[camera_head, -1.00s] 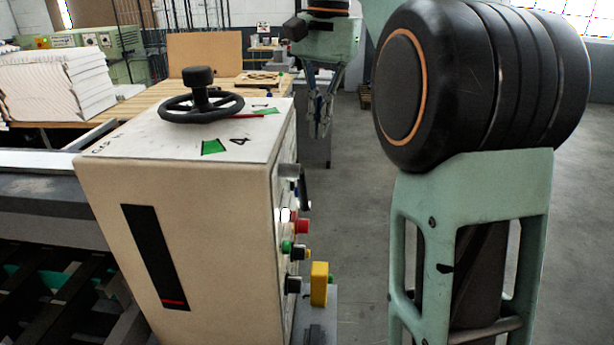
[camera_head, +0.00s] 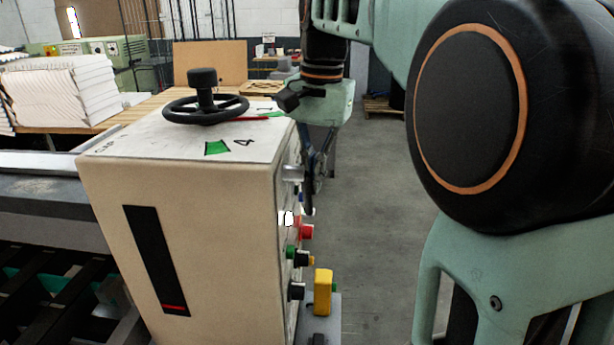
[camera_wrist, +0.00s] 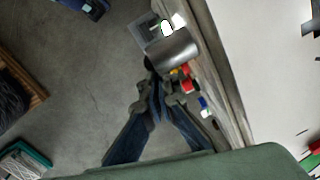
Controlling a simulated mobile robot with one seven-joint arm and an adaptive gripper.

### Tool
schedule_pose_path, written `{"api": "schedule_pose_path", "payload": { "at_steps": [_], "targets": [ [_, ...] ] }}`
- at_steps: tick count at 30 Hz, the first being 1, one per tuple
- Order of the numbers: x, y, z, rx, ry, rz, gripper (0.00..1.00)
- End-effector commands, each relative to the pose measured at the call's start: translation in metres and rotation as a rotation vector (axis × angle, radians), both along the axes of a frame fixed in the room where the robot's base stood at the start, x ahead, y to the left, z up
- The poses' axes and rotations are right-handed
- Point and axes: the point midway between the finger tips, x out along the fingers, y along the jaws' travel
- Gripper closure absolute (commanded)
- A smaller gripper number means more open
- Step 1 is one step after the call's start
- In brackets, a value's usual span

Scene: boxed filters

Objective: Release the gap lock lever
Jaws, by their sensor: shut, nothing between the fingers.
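The gap lock lever has a silver hub (camera_head: 292,173) on the right side of the cream cabinet (camera_head: 190,230). Its dark handle hangs down from the hub and is partly lost among my fingers. In the wrist view the silver hub (camera_wrist: 173,50) is just beyond my fingertips. My gripper (camera_head: 314,178) points down beside the cabinet's side face, right at the lever. Its fingers (camera_wrist: 153,88) are shut with nothing between them. I cannot tell whether they touch the handle.
A black handwheel (camera_head: 205,108) stands on the cabinet top. Red (camera_head: 306,231) and green (camera_head: 290,252) buttons and a yellow box (camera_head: 323,291) sit below the lever. Paper stacks (camera_head: 60,90) lie on a wooden table behind. The floor (camera_head: 370,200) to the right is clear.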

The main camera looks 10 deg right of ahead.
Motion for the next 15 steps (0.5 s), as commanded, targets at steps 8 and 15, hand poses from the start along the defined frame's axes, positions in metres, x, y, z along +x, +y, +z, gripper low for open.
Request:
{"api": "schedule_pose_path", "payload": {
  "at_steps": [8,15],
  "targets": [
    [0.0002,0.0000,0.0014,0.002,0.009,0.000,1.00],
    [-0.0013,0.0004,0.0027,0.025,0.080,-0.001,1.00]
  ]
}}
